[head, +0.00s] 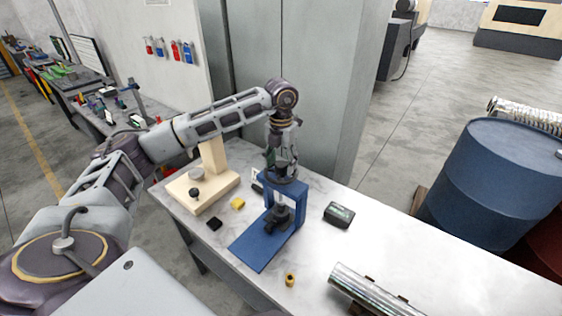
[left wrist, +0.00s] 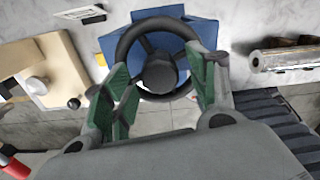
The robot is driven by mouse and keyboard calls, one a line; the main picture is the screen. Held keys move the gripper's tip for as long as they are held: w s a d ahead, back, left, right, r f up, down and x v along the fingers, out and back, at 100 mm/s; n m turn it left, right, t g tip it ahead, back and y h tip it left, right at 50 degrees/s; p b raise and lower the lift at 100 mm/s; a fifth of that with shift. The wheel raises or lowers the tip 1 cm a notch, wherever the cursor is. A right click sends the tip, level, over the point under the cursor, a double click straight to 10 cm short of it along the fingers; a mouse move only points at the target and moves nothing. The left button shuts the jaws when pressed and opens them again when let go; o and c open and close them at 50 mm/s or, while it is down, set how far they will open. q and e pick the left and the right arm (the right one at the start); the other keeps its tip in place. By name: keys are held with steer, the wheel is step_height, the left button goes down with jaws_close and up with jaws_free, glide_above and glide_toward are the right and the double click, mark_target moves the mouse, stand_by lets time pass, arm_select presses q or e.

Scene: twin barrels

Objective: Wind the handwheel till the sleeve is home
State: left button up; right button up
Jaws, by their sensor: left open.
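A blue press frame (head: 300,205) stands on a blue base plate (head: 255,246) on the marble-topped table. A black handwheel (left wrist: 126,42) with spokes and a round hub sits above the blue frame in the left wrist view. My left gripper (left wrist: 160,80) is open over the wheel, with its green-padded fingers to the left and right of the hub; contact with the rim cannot be told. In the head view my left gripper (head: 284,170) is directly above the frame. A dark part (head: 278,217) stands under the frame's bridge; whether it is the sleeve is unclear.
A cream fixture (head: 213,160) stands left of the press. A blue barrel (head: 495,180) stands at the right.

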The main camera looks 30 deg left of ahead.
arm_select(q)
steer(key=shift+f, duration=0.15)
steer(key=c, duration=1)
steer(key=shift+c, duration=0.2)
steer(key=shift+m, duration=0.4)
